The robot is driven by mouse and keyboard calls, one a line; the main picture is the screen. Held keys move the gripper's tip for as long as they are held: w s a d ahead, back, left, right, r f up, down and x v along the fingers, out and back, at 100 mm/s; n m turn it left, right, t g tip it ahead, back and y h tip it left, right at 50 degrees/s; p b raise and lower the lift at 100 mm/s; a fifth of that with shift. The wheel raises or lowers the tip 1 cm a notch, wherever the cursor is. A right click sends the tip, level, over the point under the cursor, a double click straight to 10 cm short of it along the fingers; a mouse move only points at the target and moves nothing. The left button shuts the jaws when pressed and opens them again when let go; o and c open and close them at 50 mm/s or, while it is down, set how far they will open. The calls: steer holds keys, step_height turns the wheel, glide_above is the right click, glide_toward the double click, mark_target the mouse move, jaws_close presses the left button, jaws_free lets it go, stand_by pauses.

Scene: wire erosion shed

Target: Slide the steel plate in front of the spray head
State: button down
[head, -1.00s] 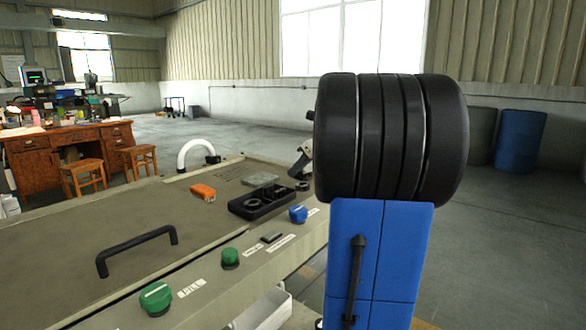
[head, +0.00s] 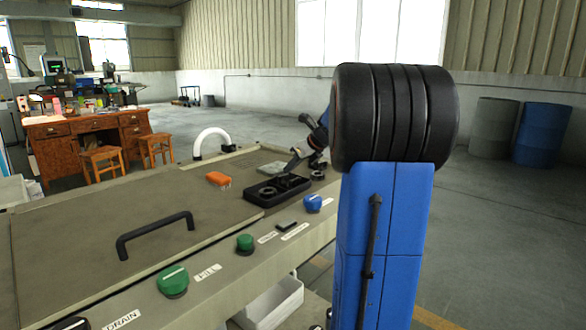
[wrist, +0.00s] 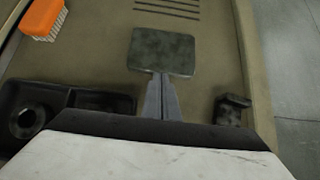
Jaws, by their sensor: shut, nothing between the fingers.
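The steel plate (wrist: 162,52) is a flat grey square lying on the worktop in the wrist view. It also shows in the head view (head: 272,169), behind the black tray. My gripper (wrist: 160,76) is shut and empty, its fingertips at the plate's near edge; whether they touch it I cannot tell. In the head view my gripper (head: 291,167) reaches down from the right toward the plate. A white curved pipe (head: 208,136) with a dark end stands at the worktop's back edge; I cannot tell whether it is the spray head.
A black tray (head: 259,198) with rings lies in front of the plate. An orange brush (head: 218,179) lies left of it. A dark block (wrist: 232,108) sits right of my fingers. A black handle (head: 155,232) rises from the worktop. Slots (wrist: 168,8) lie beyond the plate.

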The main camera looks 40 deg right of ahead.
glide_toward(256, 164)
steer(key=x, duration=0.5)
steer(key=shift+w+d+f, duration=0.1)
steer(key=shift+w, duration=0.1)
